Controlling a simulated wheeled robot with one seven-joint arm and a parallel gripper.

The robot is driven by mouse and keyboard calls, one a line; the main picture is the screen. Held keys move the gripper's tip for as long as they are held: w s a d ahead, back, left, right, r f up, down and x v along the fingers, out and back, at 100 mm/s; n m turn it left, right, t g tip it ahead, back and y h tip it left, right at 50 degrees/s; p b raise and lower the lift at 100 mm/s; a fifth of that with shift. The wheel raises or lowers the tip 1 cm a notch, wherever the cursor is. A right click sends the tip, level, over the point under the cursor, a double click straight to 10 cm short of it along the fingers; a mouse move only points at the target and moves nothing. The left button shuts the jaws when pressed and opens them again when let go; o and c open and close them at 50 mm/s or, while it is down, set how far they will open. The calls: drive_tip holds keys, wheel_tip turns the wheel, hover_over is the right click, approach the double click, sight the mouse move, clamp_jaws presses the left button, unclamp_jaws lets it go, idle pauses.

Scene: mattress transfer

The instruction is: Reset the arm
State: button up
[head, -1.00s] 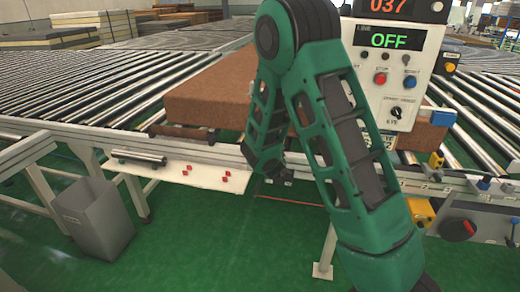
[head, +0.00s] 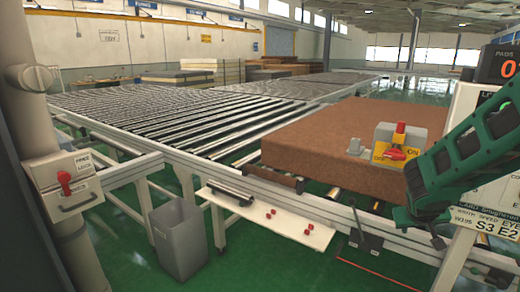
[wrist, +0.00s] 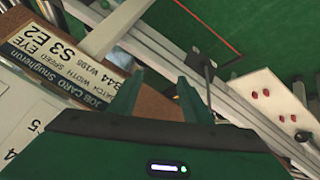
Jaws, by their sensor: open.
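My green arm (head: 475,150) reaches in from the right edge of the head view, bent beside the control panel. My gripper (wrist: 157,92) shows in the wrist view with its two green fingers apart and nothing between them. In the head view I cannot clearly make out its fingers. A brown mattress-like block (head: 335,140) lies on the roller conveyor (head: 150,115). In the wrist view, a job card (wrist: 65,55) with "S3 E2" is to the left of the fingers, and brown material (wrist: 150,104) shows behind them.
A white shelf with red pieces (head: 270,214) hangs on the conveyor's front; it also shows in the wrist view (wrist: 262,110). A grey bin (head: 178,240) stands on the green floor. A red-handled switch box (head: 62,185) is at left.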

drive_tip(key=s+a+r+m+g+y, duration=0.1)
drive_tip(key=s+a+g+y, duration=0.1)
drive_tip(key=s, duration=0.8)
drive_tip(key=s+a+r+m+g+y, duration=0.1)
drive_tip(key=s+a+r+g+y, duration=0.1)
drive_tip(key=s, duration=0.9)
drive_tip(key=s+a+r+m+g+y, duration=0.1)
drive_tip(key=s+a+m+g, duration=0.1)
drive_tip(key=s, duration=0.9)
drive_tip(key=shift+s+r+y, duration=0.2)
drive_tip(key=shift+r+y, duration=0.2)
drive_tip(key=shift+a, duration=0.1)
drive_tip(key=c, duration=0.3)
